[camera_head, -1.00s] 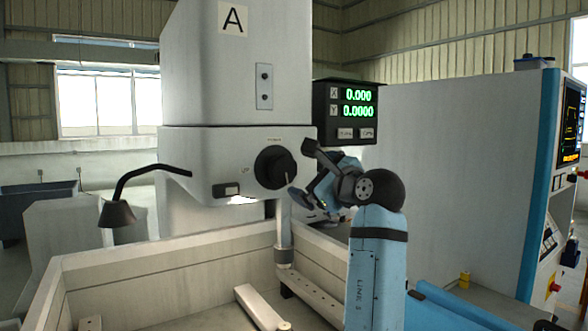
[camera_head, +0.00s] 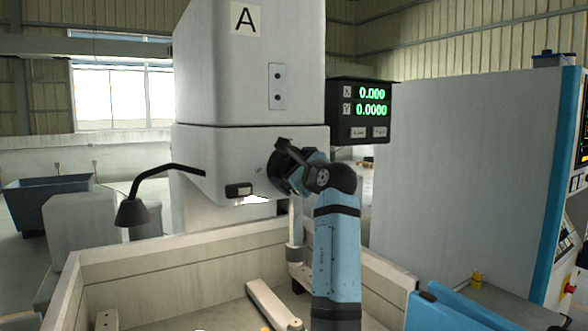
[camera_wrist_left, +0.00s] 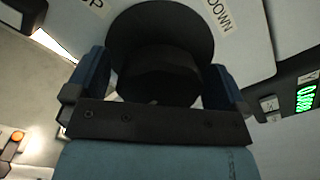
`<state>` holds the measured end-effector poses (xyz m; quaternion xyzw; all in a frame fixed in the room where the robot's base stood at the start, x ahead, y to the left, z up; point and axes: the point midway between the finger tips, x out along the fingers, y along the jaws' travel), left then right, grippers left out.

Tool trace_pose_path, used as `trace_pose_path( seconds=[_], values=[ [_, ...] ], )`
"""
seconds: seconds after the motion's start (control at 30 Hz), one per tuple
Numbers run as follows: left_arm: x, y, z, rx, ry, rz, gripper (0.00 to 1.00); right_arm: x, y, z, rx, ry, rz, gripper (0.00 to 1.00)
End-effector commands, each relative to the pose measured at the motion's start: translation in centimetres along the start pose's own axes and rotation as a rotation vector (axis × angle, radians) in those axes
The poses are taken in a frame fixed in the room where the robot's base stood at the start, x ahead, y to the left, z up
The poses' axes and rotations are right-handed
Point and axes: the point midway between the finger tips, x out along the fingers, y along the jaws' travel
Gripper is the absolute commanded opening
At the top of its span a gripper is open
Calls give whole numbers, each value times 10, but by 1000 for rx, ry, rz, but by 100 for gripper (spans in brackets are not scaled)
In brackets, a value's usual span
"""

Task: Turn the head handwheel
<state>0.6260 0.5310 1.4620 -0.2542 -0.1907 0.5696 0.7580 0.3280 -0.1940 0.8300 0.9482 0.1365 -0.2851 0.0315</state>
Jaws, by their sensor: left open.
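The head handwheel is a black round knob on the front of the grey machine head (camera_head: 215,155). In the head view my left gripper (camera_head: 288,166) is in front of it and hides most of it. In the left wrist view the handwheel (camera_wrist_left: 162,28) fills the upper middle, with its dark hub between my two blue-and-black fingers. The left gripper (camera_wrist_left: 157,88) is open, one finger on each side of the hub. I cannot tell whether either finger touches it. UP and DOWN labels flank the wheel. My right gripper is not in view.
A readout box (camera_head: 360,110) with green digits hangs right of the head. A black lamp (camera_head: 133,210) on a bent arm is at left. The tank wall (camera_head: 180,262) runs below the head. A tall grey cabinet (camera_head: 465,170) stands at right.

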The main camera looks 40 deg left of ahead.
Motion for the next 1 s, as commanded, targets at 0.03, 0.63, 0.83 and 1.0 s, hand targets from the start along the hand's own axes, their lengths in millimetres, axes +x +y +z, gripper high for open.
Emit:
trace_pose_path(
  seconds=[0.03,0.63,0.83,1.0],
  values=[
    [0,0,0,0,0,0,100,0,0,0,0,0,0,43],
    [0,0,0,-17,0,0,52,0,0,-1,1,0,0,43],
    [0,0,0,-92,0,0,52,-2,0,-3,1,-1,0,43],
    [0,0,0,-215,0,1,52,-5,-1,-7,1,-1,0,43]
  ],
)
